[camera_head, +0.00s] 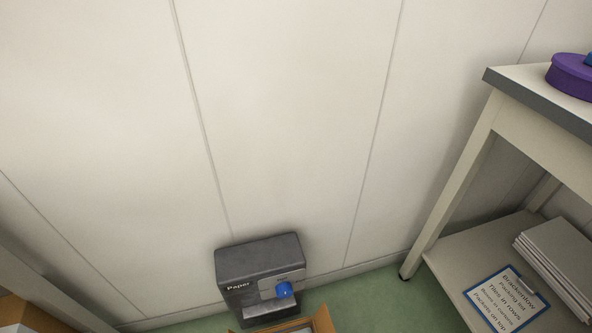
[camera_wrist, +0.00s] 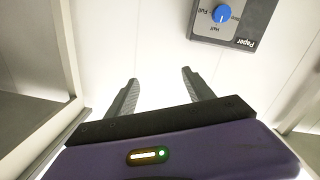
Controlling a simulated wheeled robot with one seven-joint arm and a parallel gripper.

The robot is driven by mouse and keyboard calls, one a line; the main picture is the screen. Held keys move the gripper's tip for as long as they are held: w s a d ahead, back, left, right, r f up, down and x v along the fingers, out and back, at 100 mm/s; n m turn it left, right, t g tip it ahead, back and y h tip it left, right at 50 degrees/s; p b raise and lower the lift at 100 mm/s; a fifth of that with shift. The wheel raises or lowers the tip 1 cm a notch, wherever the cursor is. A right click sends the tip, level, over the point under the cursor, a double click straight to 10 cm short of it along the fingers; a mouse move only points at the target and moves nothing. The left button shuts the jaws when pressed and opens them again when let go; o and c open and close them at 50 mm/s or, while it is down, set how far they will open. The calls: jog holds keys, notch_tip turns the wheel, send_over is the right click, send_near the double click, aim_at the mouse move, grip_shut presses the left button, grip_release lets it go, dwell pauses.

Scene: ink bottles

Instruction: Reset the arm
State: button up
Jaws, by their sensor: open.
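My gripper (camera_wrist: 160,88) shows in the wrist view with its two grey fingers spread apart and nothing between them. White wall panels lie beyond the fingertips. The gripper does not show in the head view. No ink bottles can be made out in either view.
A dark grey machine labelled "Paper" (camera_head: 240,264) with a blue knob stands against the wall; it also shows in the wrist view (camera_wrist: 252,18). An open cardboard box (camera_head: 322,321) is before it. A table (camera_head: 520,84) at right bears a purple round thing (camera_head: 572,78); its lower shelf (camera_head: 452,268) holds a clipboard (camera_head: 506,300).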

jog(key=s+d+r+m+g+h, duration=0.35)
jog(key=s+r+m, duration=0.45)
jog(key=s, duration=0.7)
notch_tip(320, 180, up, 34)
jog(key=n+p, duration=0.1)
jog(key=p, duration=3.2)
jog(key=shift+d+r+t, duration=0.2)
jog(key=shift+d+t, duration=0.05)
jog(key=shift+t, duration=0.1)
